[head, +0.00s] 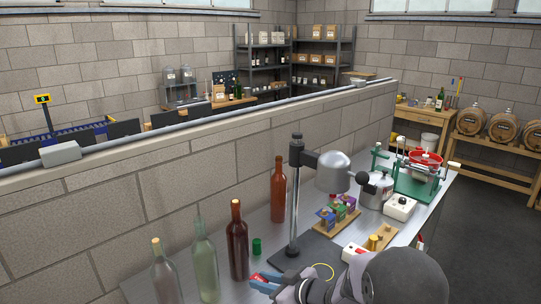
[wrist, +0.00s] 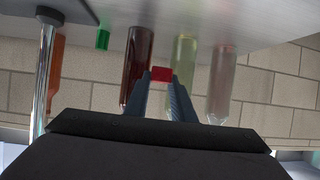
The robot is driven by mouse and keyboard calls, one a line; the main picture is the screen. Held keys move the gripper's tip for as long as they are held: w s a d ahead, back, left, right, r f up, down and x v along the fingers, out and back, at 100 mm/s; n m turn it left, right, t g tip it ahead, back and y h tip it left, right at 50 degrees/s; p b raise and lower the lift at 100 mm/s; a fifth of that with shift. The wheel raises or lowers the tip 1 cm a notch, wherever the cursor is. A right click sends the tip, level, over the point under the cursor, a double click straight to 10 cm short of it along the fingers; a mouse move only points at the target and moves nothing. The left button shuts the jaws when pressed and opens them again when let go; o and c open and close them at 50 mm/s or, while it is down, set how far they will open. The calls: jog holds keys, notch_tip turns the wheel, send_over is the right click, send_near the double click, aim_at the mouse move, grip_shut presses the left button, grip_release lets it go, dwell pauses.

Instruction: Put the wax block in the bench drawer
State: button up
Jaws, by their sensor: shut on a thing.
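The wax block appears to be the small red block (wrist: 161,75) between my fingertips in the wrist view. It also shows as a red patch (head: 259,277) in the head view. My gripper (head: 266,283) is shut on it, in front of the dark red bottle at the near side of the metal bench (head: 413,223). In the wrist view my gripper (wrist: 160,82) points toward the row of bottles. I cannot make out the bench drawer in either view.
A dark red bottle (head: 237,245), a pale green bottle (head: 205,262), a clear bottle (head: 166,272) and an orange-brown bottle (head: 278,190) stand near my gripper. A green cylinder (head: 257,246) stands among them. A lamp post (head: 295,200) rises just beyond. A block wall (head: 180,180) runs behind.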

jog(key=s+a+f+n+g+y+p, duration=0.1)
jog(key=s+n+g+y+p, duration=0.15)
jog(key=s, duration=0.35)
jog(key=s+a+f+n+g+y+p, duration=0.1)
jog(key=s+n+g, duration=0.3)
jog(key=s, duration=0.3)
jog(key=s+d+r+m+t+h+p, duration=0.1)
jog(key=d+r+m+t+p, duration=0.3)
jog(key=d, duration=0.5)
jog(key=s+d+r+m+t+h+p, duration=0.1)
jog(key=d+r+t+h+p, duration=0.1)
jog(key=d+p, duration=0.65)
jog(key=shift+g, duration=0.25)
jog(key=f+b, duration=0.2)
jog(key=b, duration=0.1)
jog(key=d+f+b, duration=0.1)
jog(key=f+b, duration=0.2)
jog(key=shift+s+d+f+b, duration=0.1)
jog(key=shift+s+f+b, duration=0.15)
jog(key=shift+b, duration=0.15)
